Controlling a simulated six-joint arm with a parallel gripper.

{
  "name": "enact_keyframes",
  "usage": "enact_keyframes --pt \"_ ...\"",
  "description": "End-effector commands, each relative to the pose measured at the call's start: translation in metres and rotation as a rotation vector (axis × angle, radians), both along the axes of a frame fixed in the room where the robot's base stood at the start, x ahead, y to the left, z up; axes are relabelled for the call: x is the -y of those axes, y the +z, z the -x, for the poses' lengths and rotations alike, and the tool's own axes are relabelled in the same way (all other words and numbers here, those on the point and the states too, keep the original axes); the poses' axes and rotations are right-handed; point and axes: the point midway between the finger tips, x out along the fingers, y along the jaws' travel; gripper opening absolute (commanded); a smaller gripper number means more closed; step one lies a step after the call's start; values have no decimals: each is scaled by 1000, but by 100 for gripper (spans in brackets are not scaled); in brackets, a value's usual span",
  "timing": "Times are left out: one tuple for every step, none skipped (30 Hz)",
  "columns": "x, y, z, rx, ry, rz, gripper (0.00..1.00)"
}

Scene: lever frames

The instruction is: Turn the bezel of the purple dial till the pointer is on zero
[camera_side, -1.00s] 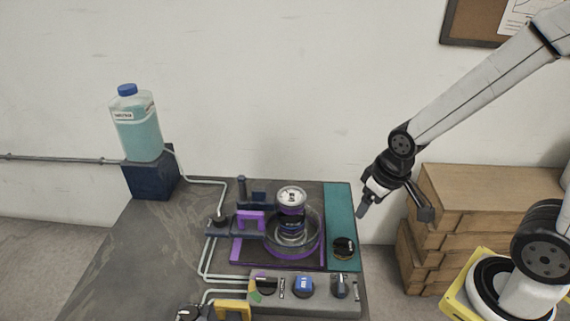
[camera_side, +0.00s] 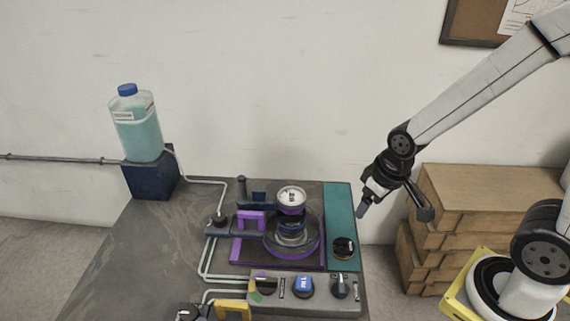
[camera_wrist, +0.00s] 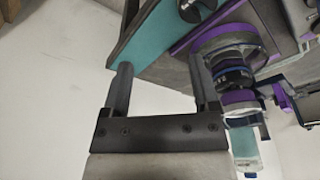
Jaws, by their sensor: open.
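The purple dial (camera_side: 291,196) has a pale round face and a purple band below it. It stands on top of a round clear-walled vessel (camera_side: 318,230) with a purple base. The dial's face is too small in the side view to read its pointer or zero. In the wrist view the purple band (camera_wrist: 240,97) shows edge-on at the right, and the face is turned away. My gripper (camera_side: 393,208) is open and empty, in the air to the right of the dial, apart from it. Both fingers (camera_wrist: 161,66) show spread in the wrist view.
A purple handle (camera_side: 250,216) and an upright dark post (camera_side: 241,190) stand left of the dial. A teal strip (camera_side: 341,205) with a black knob (camera_side: 344,246) lies right. A knob panel (camera_side: 322,300) is in front. A bottle (camera_side: 136,135) stands on a block at the back left.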

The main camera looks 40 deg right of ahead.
Motion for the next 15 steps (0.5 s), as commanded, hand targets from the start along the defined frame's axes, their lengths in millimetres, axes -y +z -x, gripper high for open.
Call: enact_keyframes --pt "0 0 0 0 0 0 77" --pt "0 0 0 0 0 0 77" --pt "0 0 0 0 0 0 77" --pt "0 0 0 0 0 0 77" --pt "0 0 0 0 0 0 77" --pt "0 0 0 0 0 0 77" --pt "0 0 0 0 0 0 77" --pt "0 0 0 0 0 0 77" --pt "0 0 0 0 0 0 90" --pt "0 0 0 0 1 0 100" --pt "0 0 -1 0 2 0 100" --pt "-1 1 -2 -1 5 0 100" --pt "-1 1 -3 -2 8 1 100" --pt "-2 2 -4 -4 13 1 100" --pt "-4 3 -7 -7 21 2 100"
